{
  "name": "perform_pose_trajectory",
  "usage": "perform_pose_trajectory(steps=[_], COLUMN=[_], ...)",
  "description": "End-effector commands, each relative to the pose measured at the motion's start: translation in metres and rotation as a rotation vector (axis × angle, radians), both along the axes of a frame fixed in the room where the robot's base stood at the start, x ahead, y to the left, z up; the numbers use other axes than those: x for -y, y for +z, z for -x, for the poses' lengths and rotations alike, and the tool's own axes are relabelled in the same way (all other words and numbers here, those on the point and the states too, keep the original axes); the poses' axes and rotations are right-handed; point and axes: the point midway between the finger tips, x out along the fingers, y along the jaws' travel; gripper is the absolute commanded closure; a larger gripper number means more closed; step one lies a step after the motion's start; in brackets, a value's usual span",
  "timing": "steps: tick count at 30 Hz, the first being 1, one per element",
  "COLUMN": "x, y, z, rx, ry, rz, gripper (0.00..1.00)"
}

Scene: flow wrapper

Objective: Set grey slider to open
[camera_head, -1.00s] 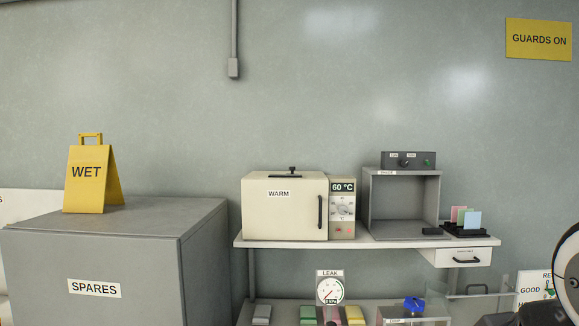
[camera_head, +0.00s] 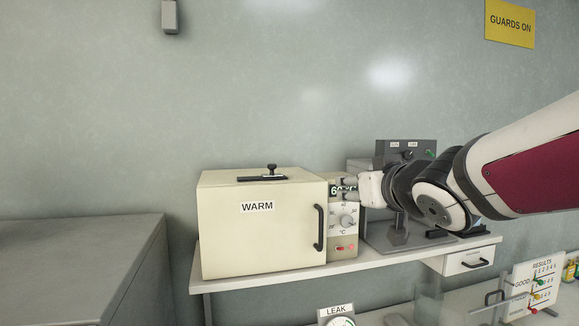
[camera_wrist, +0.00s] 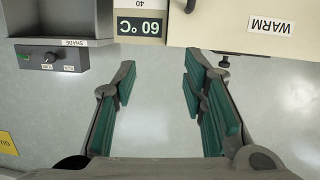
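A cream cabinet labelled WARM (camera_head: 240,230) stands on the shelf. On its top is a dark grey slider strip (camera_head: 255,178) with a black knob (camera_head: 271,168) standing up from it. I cannot read any open or closed marks there. In the wrist view, which is upside down, the dark strip and knob (camera_wrist: 224,62) show past the right fingers at the cabinet's edge. My gripper (camera_head: 344,189) is in front of the cabinet's temperature display, right of and lower than the slider in the picture. In the wrist view, its green-padded fingers (camera_wrist: 160,80) are wide apart with nothing between them.
The cabinet has a black door handle (camera_head: 319,228) and a control panel with a dial (camera_head: 347,222). A grey hood (camera_head: 362,215) with a switch box (camera_head: 400,150) stands to the right, partly behind my arm. The space above the cabinet is clear.

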Motion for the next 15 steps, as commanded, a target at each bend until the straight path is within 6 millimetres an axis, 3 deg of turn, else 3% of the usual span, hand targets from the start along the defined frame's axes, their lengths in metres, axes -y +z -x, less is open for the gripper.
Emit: perform_pose_trajectory(steps=[3, 6, 9, 15], x=[-0.039, -0.066, -0.083, -0.099], y=[0.009, 0.015, 0.018, 0.02], z=[-0.026, -0.035, -0.039, -0.044], rx=[0.079, 0.124, 0.147, 0.164], ry=[0.146, 0.25, 0.326, 0.383], rz=[-0.047, -0.085, -0.115, -0.136], gripper=[0.61, 0.61, 0.61, 0.61])
